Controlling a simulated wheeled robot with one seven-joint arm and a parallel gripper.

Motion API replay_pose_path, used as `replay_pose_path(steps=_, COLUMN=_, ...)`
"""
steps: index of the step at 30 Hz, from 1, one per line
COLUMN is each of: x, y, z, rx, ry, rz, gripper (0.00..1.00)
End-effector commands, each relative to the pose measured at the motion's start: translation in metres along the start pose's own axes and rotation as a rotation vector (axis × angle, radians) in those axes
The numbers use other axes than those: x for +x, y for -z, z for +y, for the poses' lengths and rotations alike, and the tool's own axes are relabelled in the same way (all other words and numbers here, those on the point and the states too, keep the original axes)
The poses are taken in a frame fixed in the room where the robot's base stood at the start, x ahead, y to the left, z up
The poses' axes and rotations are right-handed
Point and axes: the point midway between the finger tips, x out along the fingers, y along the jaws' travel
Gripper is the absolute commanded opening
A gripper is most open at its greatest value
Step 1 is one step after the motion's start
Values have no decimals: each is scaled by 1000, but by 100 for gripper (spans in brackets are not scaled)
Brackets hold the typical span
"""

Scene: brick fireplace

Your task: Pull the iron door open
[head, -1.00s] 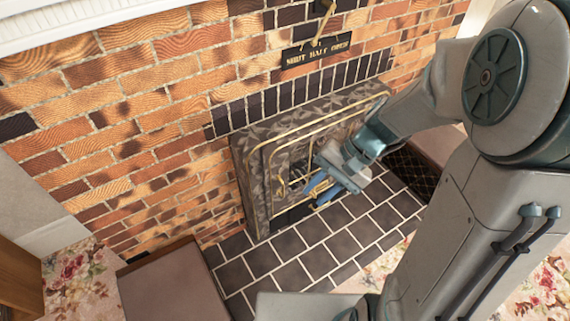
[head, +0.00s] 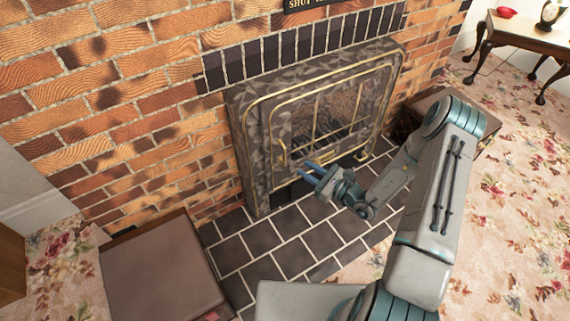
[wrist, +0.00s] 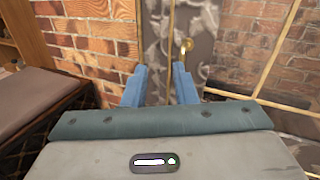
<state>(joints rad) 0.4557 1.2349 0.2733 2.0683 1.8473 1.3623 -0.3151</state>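The iron door (head: 335,115) is the fireplace front, a dark panel with brass trim, bars and glass. It looks shut in the head view. A small brass handle (head: 281,153) sits low on its left side. My gripper (head: 306,171) is in front of the door, a little right of and below the handle. In the wrist view my gripper (wrist: 159,84) has two blue fingers apart with nothing between them. The brass handle (wrist: 187,46) shows there just beyond and above the right finger. I see no contact with it.
A stone surround (head: 252,165) frames the door, in a brick wall (head: 130,90). Dark hearth tiles (head: 290,225) lie below. A brown box-like seat (head: 160,265) stands left, another (head: 425,100) right behind my arm. A small table (head: 530,35) is far right. Floral carpet lies open at right.

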Motion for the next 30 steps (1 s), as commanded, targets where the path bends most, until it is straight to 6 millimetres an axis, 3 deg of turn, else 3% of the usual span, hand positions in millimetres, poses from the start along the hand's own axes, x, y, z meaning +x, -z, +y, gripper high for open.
replay_pose_path(steps=1, x=-2, y=24, z=-1, rx=35, ry=51, rz=2, gripper=25)
replay_pose_path(steps=3, x=-5, y=42, z=-5, rx=65, ry=107, rz=5, gripper=25)
replay_pose_path(steps=7, x=-8, y=60, z=-8, rx=99, ry=167, rz=10, gripper=25)
replay_pose_path(steps=14, x=12, y=65, z=-13, rx=103, ry=181, rz=11, gripper=25)
replay_pose_path(steps=24, x=82, y=67, z=-26, rx=102, ry=179, rz=11, gripper=25)
replay_pose_path(steps=30, x=113, y=67, z=-32, rx=103, ry=180, rz=12, gripper=25)
